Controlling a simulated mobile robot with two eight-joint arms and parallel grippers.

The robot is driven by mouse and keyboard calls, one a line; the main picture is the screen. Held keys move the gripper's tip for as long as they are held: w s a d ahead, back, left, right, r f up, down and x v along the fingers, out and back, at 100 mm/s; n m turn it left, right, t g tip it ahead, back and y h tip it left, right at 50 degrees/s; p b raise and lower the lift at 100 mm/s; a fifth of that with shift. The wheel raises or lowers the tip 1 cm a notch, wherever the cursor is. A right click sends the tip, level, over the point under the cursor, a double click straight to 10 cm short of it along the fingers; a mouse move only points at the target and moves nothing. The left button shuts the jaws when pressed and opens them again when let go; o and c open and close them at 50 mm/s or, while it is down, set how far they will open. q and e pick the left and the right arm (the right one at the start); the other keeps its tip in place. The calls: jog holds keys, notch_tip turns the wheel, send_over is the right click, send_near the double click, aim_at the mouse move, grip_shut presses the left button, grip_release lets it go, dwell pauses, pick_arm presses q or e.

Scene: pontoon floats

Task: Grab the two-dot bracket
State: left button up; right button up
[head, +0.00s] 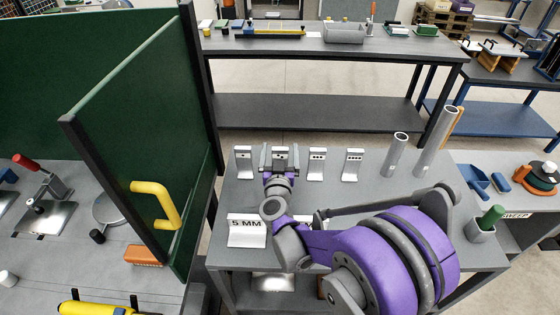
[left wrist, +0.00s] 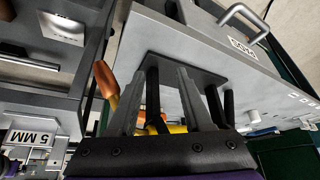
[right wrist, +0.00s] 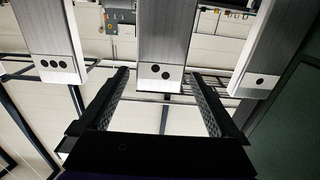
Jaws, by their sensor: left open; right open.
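The two-dot bracket (head: 281,152) is a light metal upright plate in a row of similar brackets on the grey table. In the right wrist view the two-dot bracket (right wrist: 162,73) is at the top middle, its two black dots showing. My right gripper (head: 280,158) is open, with a finger to either side of the two-dot bracket and hiding its lower part in the head view. In the right wrist view the fingers (right wrist: 159,75) are apart with the bracket's end between them. My left gripper (left wrist: 165,75) is open and shows only in its own wrist view.
A one-dot bracket (head: 243,162) stands to the left, a three-dot bracket (head: 317,158) and another bracket (head: 352,164) to the right. A "5 MM" sign (head: 246,231) stands in front. Two metal tubes (head: 396,155) rise further right. A green panel (head: 140,130) borders the left.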

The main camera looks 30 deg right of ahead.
jog(key=shift+w+d, duration=0.15)
jog(key=shift+w, duration=0.05)
jog(key=shift+s, duration=0.15)
jog(key=shift+c, duration=0.8)
grip_shut()
